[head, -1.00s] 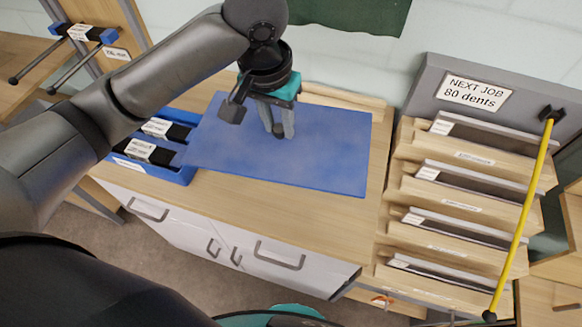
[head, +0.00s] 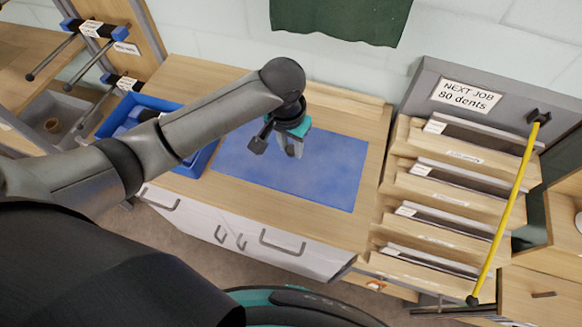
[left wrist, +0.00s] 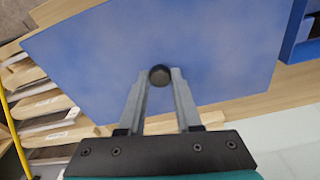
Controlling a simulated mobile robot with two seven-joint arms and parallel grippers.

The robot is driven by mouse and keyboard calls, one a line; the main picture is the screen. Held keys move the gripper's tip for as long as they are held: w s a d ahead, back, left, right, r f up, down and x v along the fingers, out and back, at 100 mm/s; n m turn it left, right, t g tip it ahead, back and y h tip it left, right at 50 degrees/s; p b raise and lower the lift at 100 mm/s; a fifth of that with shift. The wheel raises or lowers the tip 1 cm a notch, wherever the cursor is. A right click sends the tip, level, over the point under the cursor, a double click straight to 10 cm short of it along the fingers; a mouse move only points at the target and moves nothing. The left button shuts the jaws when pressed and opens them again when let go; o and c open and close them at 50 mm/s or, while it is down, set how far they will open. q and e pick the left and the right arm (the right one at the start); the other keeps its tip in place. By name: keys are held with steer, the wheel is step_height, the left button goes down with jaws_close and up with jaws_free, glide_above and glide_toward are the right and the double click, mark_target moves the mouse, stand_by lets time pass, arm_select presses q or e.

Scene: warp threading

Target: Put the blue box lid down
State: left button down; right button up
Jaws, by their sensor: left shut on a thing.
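The blue box lid (head: 325,172) is a flat blue panel, level over the wooden worktop to the right of the blue box (head: 203,162). It also fills much of the left wrist view (left wrist: 215,50). I cannot tell whether it touches the worktop or hangs just above it. My left gripper (head: 293,150) points down at the lid, its fingers shut on the lid's small dark round knob (left wrist: 160,74). In the left wrist view the fingertips (left wrist: 160,80) sit on both sides of the knob. My right gripper is not in view.
The wooden worktop (head: 240,190) is bare around the lid. A rack of slanted wooden shelves (head: 440,190) stands to the right, with a yellow rod (head: 508,205) across its front. My left arm hides part of the box. A wall is behind.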

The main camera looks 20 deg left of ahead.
mark_target(291, 168)
arm_select(q)
step_height(291, 168, down, 10)
steer(key=shift+r+b, duration=0.2)
steer(key=shift+b, duration=0.5)
steer(key=shift+f, duration=0.2)
steer(key=c, duration=0.6)
jaws_free()
steer(key=r, duration=0.4)
steer(key=s+r+p, duration=0.1)
steer(key=r, duration=0.3)
steer(key=r+p, duration=0.1)
steer(key=r, duration=0.3)
steer(key=shift+s+a+r, duration=0.15)
steer(key=shift+s, duration=0.05)
